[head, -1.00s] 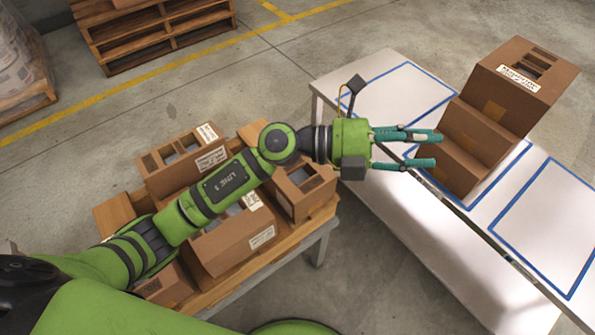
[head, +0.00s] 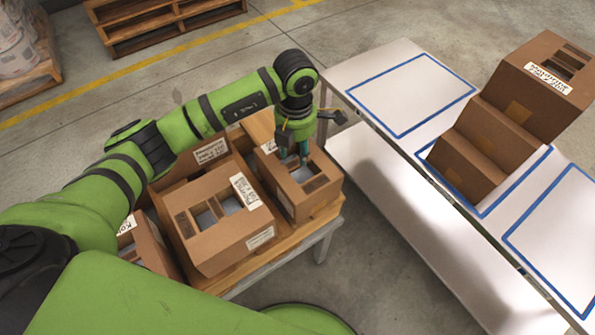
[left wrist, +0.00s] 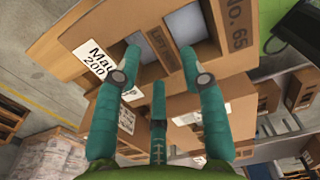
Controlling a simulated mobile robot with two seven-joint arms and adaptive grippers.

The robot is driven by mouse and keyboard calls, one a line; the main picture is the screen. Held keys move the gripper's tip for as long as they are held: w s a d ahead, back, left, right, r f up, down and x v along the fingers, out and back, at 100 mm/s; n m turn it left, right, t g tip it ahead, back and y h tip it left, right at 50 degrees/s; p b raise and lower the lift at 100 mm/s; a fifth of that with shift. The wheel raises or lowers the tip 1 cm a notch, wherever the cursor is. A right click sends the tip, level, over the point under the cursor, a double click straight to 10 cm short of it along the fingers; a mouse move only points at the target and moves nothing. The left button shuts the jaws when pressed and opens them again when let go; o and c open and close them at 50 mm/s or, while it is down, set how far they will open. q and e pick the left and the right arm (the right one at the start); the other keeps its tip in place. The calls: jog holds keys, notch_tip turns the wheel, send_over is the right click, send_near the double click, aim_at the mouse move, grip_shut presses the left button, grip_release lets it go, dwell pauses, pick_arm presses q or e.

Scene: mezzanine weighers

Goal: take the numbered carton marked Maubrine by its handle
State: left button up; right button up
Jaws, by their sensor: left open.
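A brown carton (head: 320,192) with openings in its top stands at the right end of the wooden pallet. My left gripper (head: 303,158) points down at its top, its fingertips at the openings. In the left wrist view this carton (left wrist: 115,35) has a white label starting "Mau" and the print "No. 65". There the left gripper (left wrist: 160,56) is open, with its fingers on either side of a strip between two openings. The strip is not gripped. Whether the fingertips touch the carton I cannot tell. My right gripper is not in view.
Other labelled cartons (head: 235,245) crowd the pallet on the left. A white table (head: 350,75) with blue-outlined areas stands to the right. A stepped brown carton (head: 490,140) with a label stands on it. Open floor lies between the two.

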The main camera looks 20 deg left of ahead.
aim_at(297, 174)
pick_arm(q)
jog(key=shift+f, duration=1.35)
grip_shut()
jog(key=shift+r, duration=0.1)
